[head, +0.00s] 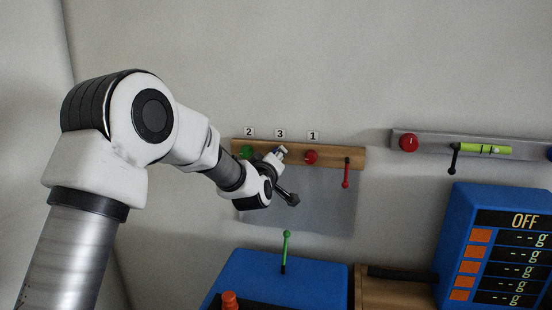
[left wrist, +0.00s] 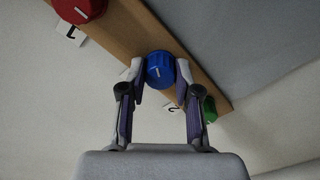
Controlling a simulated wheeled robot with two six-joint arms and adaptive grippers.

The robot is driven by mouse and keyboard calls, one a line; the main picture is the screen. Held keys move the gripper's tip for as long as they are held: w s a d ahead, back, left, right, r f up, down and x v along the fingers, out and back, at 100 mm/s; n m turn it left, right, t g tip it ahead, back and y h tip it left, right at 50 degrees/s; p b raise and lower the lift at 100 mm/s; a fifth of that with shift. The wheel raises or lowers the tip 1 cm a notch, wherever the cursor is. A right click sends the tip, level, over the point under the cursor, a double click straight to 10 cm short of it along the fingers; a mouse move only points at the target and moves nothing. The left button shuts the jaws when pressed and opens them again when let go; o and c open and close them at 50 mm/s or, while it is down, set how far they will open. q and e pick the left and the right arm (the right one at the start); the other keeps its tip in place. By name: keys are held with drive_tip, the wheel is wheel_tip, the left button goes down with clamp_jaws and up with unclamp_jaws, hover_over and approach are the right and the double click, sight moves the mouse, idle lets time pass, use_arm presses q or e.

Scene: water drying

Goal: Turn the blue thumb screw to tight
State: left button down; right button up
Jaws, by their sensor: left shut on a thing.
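The blue thumb screw (left wrist: 160,72) is a ribbed round knob on the wooden board (left wrist: 125,32), at the middle of the left wrist view. My left gripper (left wrist: 160,76) has a finger on either side of it and is shut on it. In the head view my left gripper (head: 280,153) is at the wooden board (head: 340,155), below the number 3 label (head: 280,134). It hides the blue screw there. How tight the screw is cannot be told. My right gripper is not in view.
A green knob (head: 246,152) and a red knob (head: 311,157) flank the gripper closely. A red lever (head: 346,173) hangs farther right. A grey board with another red knob (head: 408,143) is at right. Below stand a blue box (head: 310,272) and a blue display unit (head: 455,225) reading OFF.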

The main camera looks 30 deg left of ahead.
use_arm(q)
drive_tip(key=shift+w+r+m+p, duration=0.1)
drive_tip(key=shift+m+p, duration=2.15)
drive_tip(key=shift+m, duration=5.15)
drive_tip(key=shift+r+m+p, duration=0.1)
drive_tip(key=shift+m+p, duration=2.15)
drive_tip(key=shift+m, duration=5.15)
drive_tip(key=shift+f, duration=0.1)
drive_tip(key=c, duration=0.8)
unclamp_jaws()
drive_tip(key=shift+f, duration=0.1)
